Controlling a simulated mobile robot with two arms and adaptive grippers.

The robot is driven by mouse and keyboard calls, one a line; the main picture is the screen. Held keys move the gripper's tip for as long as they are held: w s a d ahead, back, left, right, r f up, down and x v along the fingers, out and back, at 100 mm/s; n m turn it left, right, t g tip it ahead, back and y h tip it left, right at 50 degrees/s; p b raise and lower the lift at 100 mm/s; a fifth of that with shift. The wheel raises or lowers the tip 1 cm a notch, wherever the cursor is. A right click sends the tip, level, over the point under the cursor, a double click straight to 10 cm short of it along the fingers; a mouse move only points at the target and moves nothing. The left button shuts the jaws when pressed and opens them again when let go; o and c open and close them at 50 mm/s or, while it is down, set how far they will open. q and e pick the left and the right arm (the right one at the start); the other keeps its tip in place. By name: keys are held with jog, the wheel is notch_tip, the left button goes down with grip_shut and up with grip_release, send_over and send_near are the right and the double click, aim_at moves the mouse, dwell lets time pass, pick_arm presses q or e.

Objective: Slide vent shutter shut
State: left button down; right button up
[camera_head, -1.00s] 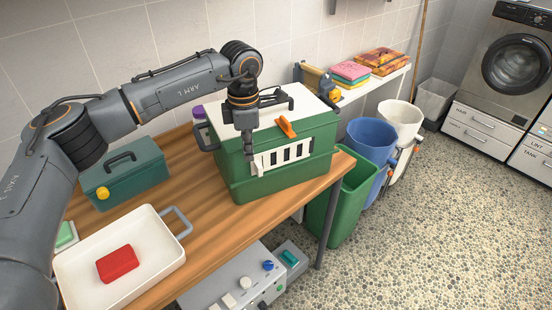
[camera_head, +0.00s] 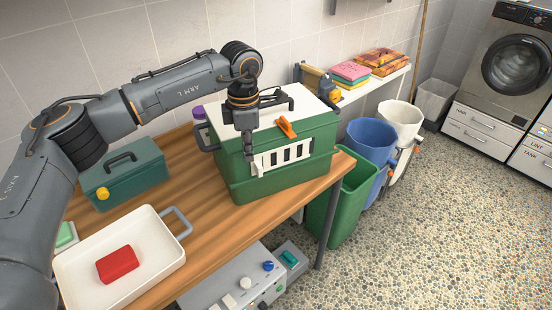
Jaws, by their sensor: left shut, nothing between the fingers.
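The vent shutter (camera_head: 283,157) is a white slotted panel with dark vertical gaps on the front of a green kennel box (camera_head: 285,181). A small white tab (camera_head: 257,170) stands out at the shutter's left end. The kennel has a white lid (camera_head: 265,117) with a dark handle and an orange latch (camera_head: 286,127). My left gripper (camera_head: 249,158) points down in front of the kennel, shut and empty, its tips close to the tab at the left end. I cannot tell whether they touch it. My right gripper is not in view.
A teal toolbox (camera_head: 124,174) and a white tray (camera_head: 75,273) with a red block (camera_head: 118,264) stand left on the wooden table (camera_head: 200,219). A green bin (camera_head: 350,196), a blue bucket (camera_head: 367,139) and a white bucket (camera_head: 401,121) stand right of the table. The floor at right is clear.

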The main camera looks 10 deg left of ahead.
aim_at(260, 166)
pick_arm(q)
jog(key=shift+f, duration=0.15)
notch_tip(260, 166, down, 5)
jog(key=b, duration=0.3)
dwell(0.7)
jog(key=shift+w+d+b, duration=0.35)
jog(key=shift+w+d, duration=0.45)
jog(key=shift+d, duration=0.25)
notch_tip(260, 166, up, 8)
jog(key=p, duration=0.4)
jog(key=shift+s+a, duration=0.35)
jog(key=shift+a, duration=0.1)
